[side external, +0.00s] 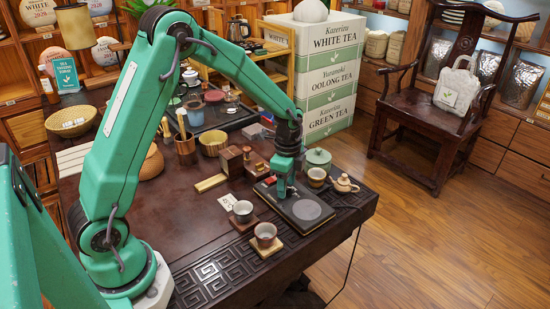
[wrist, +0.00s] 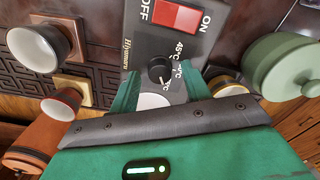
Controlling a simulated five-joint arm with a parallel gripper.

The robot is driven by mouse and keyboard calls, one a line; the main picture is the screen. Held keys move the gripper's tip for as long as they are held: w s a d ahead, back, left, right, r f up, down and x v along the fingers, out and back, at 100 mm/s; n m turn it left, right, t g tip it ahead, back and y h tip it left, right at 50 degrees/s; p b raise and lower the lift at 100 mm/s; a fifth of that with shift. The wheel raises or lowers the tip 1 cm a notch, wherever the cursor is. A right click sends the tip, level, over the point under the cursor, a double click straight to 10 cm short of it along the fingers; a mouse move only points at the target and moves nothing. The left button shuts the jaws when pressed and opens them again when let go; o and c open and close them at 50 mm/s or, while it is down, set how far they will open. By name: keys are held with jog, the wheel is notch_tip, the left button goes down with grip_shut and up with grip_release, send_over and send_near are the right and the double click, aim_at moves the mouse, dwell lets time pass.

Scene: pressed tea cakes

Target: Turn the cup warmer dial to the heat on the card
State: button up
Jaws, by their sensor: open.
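The cup warmer (side external: 277,203) is a flat black unit with a round grey pad (side external: 307,209) near the table's front right. In the wrist view its black dial (wrist: 159,69) sits below a red OFF/ON switch (wrist: 176,15), with temperature labels beside it; 45°C is readable, the others are partly covered or blurred. My gripper (wrist: 158,78) is open, its green fingers on either side of the dial; contact cannot be told. In the side view my gripper (side external: 284,190) hides the dial. The white card (side external: 228,202) lies left of the warmer, its marking too small to read surely.
Two cups on coasters (side external: 242,211) (side external: 265,235) stand in front of the warmer. Wooden boxes (side external: 231,160) stand behind left. Bare tabletop lies left.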

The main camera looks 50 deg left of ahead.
jog(key=shift+f, duration=0.2)
jog(key=c, duration=1)
